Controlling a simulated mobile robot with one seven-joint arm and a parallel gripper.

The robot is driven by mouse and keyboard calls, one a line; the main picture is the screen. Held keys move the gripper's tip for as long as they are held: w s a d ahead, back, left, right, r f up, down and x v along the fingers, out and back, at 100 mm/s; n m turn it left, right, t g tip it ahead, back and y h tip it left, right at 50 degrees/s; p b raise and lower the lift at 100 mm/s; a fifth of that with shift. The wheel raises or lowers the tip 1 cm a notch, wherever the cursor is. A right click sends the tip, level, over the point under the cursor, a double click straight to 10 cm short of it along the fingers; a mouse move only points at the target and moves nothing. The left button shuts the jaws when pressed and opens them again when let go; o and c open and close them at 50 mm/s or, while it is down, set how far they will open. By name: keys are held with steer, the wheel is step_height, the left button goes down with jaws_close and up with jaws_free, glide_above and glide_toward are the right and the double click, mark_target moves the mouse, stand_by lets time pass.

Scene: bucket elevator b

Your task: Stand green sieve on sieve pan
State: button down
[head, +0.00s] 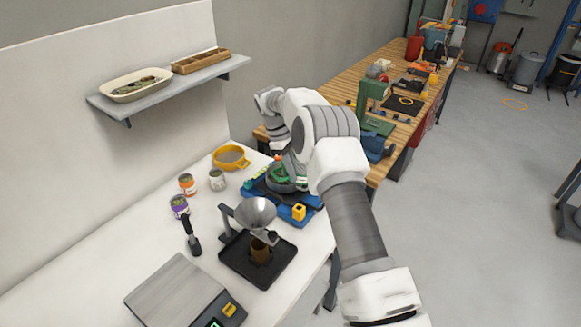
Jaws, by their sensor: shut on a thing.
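My gripper (281,158) is mostly hidden behind my own arm. It is shut on the green sieve (284,178), a round piece with a green rim, only partly in view. The sieve is at the blue base (293,213) at the back right of the white table. A dark grey round part, perhaps the sieve pan, shows below the green rim. I cannot tell whether the sieve touches it or hangs just above it.
A yellow sieve (231,157) lies behind left. Several small jars (217,180) stand left of centre. A metal funnel (256,211) stands over a black tray (234,252), with a scale (176,298) in front. A shelf (170,90) hangs above; a wooden bench (385,75) stands behind.

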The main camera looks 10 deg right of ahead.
steer(key=s+f+m+g+y+b, duration=0.1)
steer(key=s+f+m+y+b, duration=0.2)
steer(key=s+m, duration=0.8)
steer(key=s+f+b, duration=0.2)
steer(key=s+f, duration=0.2)
steer(key=s, duration=0.5)
steer(key=shift+d, duration=0.35)
